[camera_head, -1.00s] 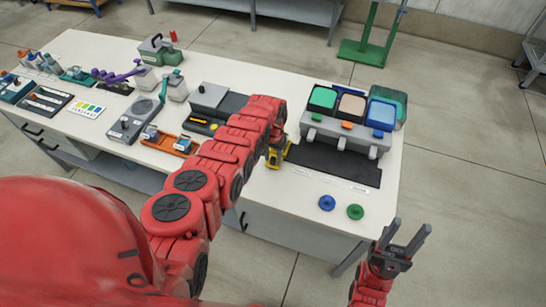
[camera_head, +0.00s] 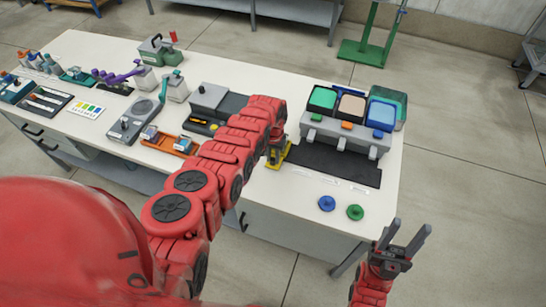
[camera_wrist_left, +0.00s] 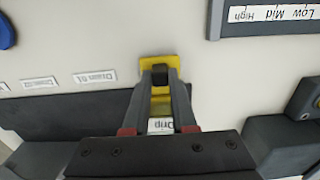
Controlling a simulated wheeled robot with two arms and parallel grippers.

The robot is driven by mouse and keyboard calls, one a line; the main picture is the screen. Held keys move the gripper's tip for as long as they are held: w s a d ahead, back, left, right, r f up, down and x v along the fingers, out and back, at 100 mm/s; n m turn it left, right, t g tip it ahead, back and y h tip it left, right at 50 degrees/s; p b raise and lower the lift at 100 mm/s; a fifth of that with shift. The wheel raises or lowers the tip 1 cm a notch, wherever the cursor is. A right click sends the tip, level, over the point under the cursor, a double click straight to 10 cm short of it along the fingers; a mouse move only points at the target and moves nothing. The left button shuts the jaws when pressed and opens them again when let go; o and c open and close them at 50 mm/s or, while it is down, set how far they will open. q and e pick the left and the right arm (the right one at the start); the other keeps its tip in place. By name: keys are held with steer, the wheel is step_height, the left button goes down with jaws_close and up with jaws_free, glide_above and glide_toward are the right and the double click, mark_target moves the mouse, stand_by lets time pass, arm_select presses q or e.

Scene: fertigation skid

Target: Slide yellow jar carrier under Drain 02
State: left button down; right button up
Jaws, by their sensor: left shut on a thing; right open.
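The yellow jar carrier (camera_head: 284,160) stands on the white table at the left end of the black mat, in front of the tank unit. My left gripper (camera_wrist_left: 160,80) is shut on the carrier's dark upright part. In the left wrist view, the carrier's yellow base (camera_wrist_left: 148,66) shows beyond the fingertips. My red left arm hides part of the carrier in the head view. A Drain 02 label (camera_wrist_left: 40,84) lies to the left of a Drain 01 label (camera_wrist_left: 95,78), both left of the carrier in the wrist view. My right gripper (camera_head: 409,234) is open and empty beyond the table's right edge.
The grey unit (camera_head: 340,132) with tan, blue and green tanks stands behind the black mat (camera_head: 335,166). A blue knob (camera_head: 327,203) and a green knob (camera_head: 355,212) lie near the front right edge. A dark tray (camera_head: 200,124) is left of the carrier.

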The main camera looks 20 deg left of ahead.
arm_select(q)
steer(key=shift+d, duration=0.15)
stand_by(0.5)
steer(key=d, duration=0.4)
steer(key=d+b, duration=0.1)
steer(key=d, duration=0.4)
steer(key=shift+s+f, duration=0.15)
steer(key=d+b, duration=0.3)
steer(key=d, duration=0.2)
steer(key=d+b, duration=0.4)
steer(key=d, duration=0.2)
steer(key=shift+s+d, duration=0.2)
steer(key=shift+d, duration=0.1)
steer(key=shift+s+d+b, duration=0.1)
steer(key=shift+d+b, duration=0.25)
steer(key=shift+d, duration=0.2)
steer(key=c, duration=0.7)
jaws_free()
steer(key=shift+r, duration=0.2)
